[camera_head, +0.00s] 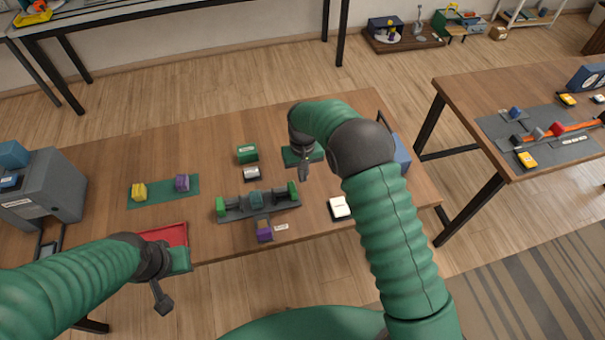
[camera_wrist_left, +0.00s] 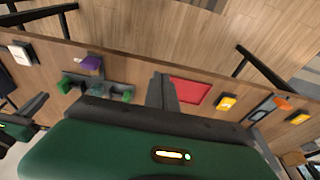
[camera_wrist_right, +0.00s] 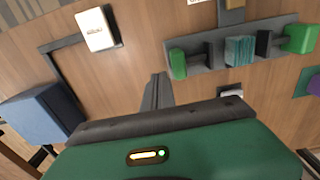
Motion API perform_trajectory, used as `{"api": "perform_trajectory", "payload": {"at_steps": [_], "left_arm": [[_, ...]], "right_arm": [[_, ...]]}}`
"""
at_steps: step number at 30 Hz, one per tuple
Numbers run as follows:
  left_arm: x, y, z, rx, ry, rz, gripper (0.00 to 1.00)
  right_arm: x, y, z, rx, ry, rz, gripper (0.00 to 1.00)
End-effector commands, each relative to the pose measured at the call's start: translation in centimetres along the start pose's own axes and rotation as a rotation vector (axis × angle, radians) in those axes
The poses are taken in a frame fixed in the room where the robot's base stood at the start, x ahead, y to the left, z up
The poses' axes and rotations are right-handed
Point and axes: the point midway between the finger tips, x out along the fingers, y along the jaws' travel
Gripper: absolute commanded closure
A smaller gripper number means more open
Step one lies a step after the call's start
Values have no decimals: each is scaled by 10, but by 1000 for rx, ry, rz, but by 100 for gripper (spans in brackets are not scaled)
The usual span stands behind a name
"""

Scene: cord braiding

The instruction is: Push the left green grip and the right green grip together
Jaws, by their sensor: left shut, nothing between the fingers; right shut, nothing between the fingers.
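The left green grip (camera_head: 220,205) and the right green grip (camera_head: 292,190) stand upright at opposite ends of a dark grey fixture (camera_head: 236,214), apart from each other. A ribbed teal piece (camera_head: 256,199) sits between them. In the right wrist view the right green grip (camera_wrist_right: 178,63) and the left green grip (camera_wrist_right: 298,38) flank this piece. My right gripper (camera_head: 304,173) is shut and empty, above the table behind and slightly right of the right grip. My left gripper (camera_head: 162,302) is shut and empty, off the front edge, left of the fixture.
A red tray (camera_head: 172,235) lies at the front edge near my left arm. A purple block (camera_head: 264,233) is in front of the fixture. A white-topped box (camera_head: 340,207) stands to its right. A green box (camera_head: 247,153) is behind it. A grey machine (camera_head: 50,190) stands far left.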

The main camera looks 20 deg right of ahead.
Motion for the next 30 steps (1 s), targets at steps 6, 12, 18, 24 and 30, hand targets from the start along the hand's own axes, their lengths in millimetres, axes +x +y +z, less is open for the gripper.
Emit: {"api": "perform_trajectory", "payload": {"at_steps": [6, 12, 18, 24, 30], "left_arm": [[0, 0, 0, 0, 0, 0, 100], [6, 3, -27, -3, -21, 3, 100], [39, 14, -112, -10, -98, 7, 100], [88, 32, -180, -8, -176, 5, 100], [122, 45, -208, -2, -223, 1, 100]], "right_arm": [[0, 0, 0, 0, 0, 0, 100], [0, 0, 0, 0, 0, 0, 100], [0, 0, -1, 0, 0, 0, 100], [0, 0, 0, 0, 0, 0, 100], [-1, 0, 1, 0, 1, 0, 100]]}}
